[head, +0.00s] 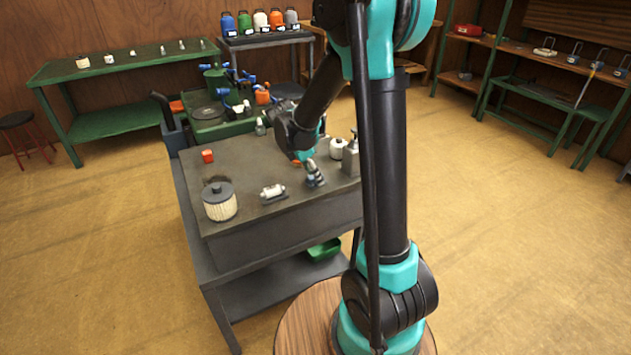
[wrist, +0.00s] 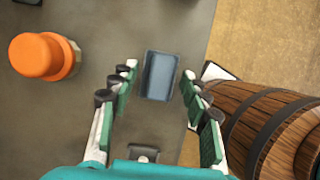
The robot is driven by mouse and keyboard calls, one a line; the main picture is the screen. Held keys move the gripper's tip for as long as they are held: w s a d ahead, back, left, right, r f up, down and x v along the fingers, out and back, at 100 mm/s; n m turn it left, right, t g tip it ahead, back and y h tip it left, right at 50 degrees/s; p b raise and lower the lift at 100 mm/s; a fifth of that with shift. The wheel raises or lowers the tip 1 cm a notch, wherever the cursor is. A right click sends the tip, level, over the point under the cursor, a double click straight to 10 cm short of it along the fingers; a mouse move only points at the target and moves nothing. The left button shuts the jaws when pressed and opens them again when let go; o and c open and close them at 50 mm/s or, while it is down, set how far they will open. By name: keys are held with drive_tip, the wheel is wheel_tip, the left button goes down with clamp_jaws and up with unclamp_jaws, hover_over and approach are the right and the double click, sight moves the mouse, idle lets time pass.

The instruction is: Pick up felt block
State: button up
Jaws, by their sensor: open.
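The felt block, a dark blue-grey rectangular block (wrist: 159,75), lies on the grey bench top in the wrist view. In the head view my gripper (head: 314,176) points down over the right part of the bench. I cannot make out the block there; the gripper and arm may hide it.
The grey bench (head: 250,215) also holds a ribbed filter (head: 219,201), a small red block (head: 207,156), a white cylindrical part (head: 272,191) and a white bottle (head: 337,148). An orange-capped object (wrist: 40,55) stands left of the block. The bench edge lies close on its right.

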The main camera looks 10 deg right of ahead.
drive_tip(key=shift+c, duration=0.4)
clamp_jaws()
drive_tip(key=shift+r, duration=0.2)
wheel_tip(320, 180, up, 20)
drive_tip(key=shift+f, duration=0.15)
idle(0.3)
